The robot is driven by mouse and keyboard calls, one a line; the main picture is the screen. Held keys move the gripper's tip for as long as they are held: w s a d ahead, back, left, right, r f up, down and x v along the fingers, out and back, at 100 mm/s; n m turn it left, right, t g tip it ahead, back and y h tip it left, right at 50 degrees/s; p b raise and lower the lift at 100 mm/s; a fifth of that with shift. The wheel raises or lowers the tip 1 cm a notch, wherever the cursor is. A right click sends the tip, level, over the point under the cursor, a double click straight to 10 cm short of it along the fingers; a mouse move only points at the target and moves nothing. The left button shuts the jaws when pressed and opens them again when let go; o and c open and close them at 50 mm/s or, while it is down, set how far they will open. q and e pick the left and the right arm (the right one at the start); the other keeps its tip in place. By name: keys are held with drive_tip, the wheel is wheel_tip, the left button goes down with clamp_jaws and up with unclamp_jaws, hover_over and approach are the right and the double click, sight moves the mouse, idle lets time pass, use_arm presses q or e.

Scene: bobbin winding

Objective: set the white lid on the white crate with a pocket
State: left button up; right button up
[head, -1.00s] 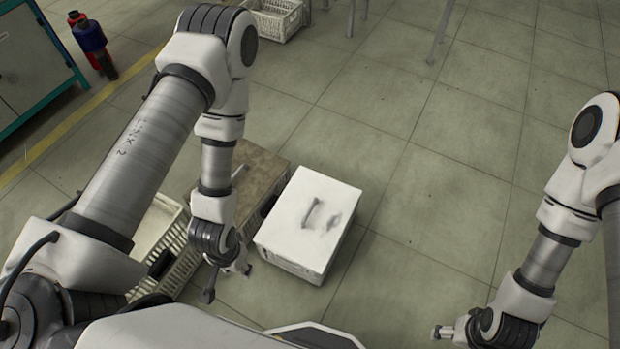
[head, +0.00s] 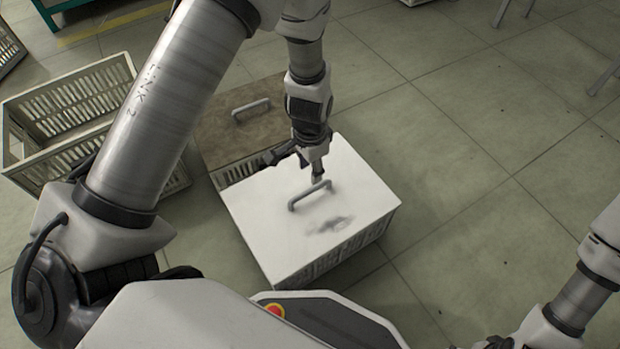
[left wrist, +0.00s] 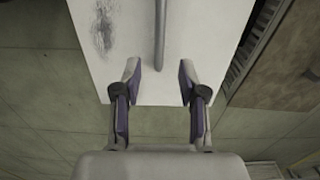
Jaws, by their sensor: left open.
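The white lid (head: 262,222), with a grey bar handle (head: 309,194) and a dark smudge, lies flat on a slatted crate (head: 335,263). My left gripper (head: 317,178) is over the lid at the far end of the handle. In the left wrist view the open left gripper (left wrist: 160,78) has the near end of the handle (left wrist: 160,45) between the lines of its fingertips; contact cannot be told. An open off-white slatted crate (head: 75,92) stands at the left, partly hidden by my arm. My right gripper (head: 497,343) is at the bottom edge, its fingers unclear.
A brown lid (head: 228,140) with a grey handle covers a crate close against the white-lidded one, on its far left side. The tiled floor (head: 470,190) to the right is clear. Metal legs stand at the far right.

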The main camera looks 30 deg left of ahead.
sight(310, 190)
use_arm(q)
wheel_tip(310, 190, down, 7)
drive_tip(key=b, duration=0.6)
drive_tip(key=shift+s+f, duration=0.1)
drive_tip(key=shift+f, duration=0.75)
clamp_jaws()
wheel_tip(310, 190, up, 5)
drive_tip(key=p, duration=0.5)
drive_tip(key=shift+r, duration=0.2)
drive_tip(key=shift+f, duration=0.1)
